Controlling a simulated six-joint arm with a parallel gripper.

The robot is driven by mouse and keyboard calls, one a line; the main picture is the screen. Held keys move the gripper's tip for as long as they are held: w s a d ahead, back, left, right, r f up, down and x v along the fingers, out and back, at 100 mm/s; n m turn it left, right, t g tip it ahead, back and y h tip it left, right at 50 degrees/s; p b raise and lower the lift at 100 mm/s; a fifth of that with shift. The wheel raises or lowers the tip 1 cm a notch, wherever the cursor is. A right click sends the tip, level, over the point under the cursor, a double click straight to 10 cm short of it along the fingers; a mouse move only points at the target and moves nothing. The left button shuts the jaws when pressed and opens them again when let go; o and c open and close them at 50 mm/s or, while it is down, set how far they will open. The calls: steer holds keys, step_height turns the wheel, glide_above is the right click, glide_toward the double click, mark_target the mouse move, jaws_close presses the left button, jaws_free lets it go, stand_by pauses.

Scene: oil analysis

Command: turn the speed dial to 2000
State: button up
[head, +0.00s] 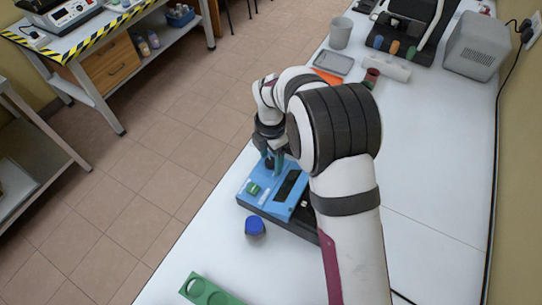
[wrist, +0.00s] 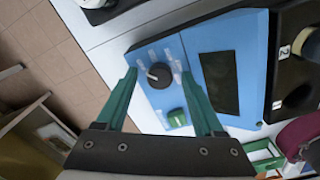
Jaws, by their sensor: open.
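The blue device (head: 262,203) stands on the white table under my arm in the head view. In the wrist view its blue face (wrist: 198,42) carries a black round speed dial (wrist: 159,75) with small pale labels around it, too blurred to read. A green switch (wrist: 177,118) and a dark display (wrist: 219,82) sit beside the dial. My gripper (wrist: 159,74) is open, its two teal fingers on either side of the dial in the wrist view. I cannot tell whether they touch it. In the head view my gripper (head: 271,160) is above the device, and my arm hides part of it.
A blue-capped object (head: 255,227) stands close to the device's front. A green rack (head: 212,292) lies at the near table edge. A grey tray (head: 333,62), a grey cup (head: 341,32) and a grey box (head: 477,46) are farther back. The table's right side is largely clear.

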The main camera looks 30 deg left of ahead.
jaws_close()
stand_by(0.3)
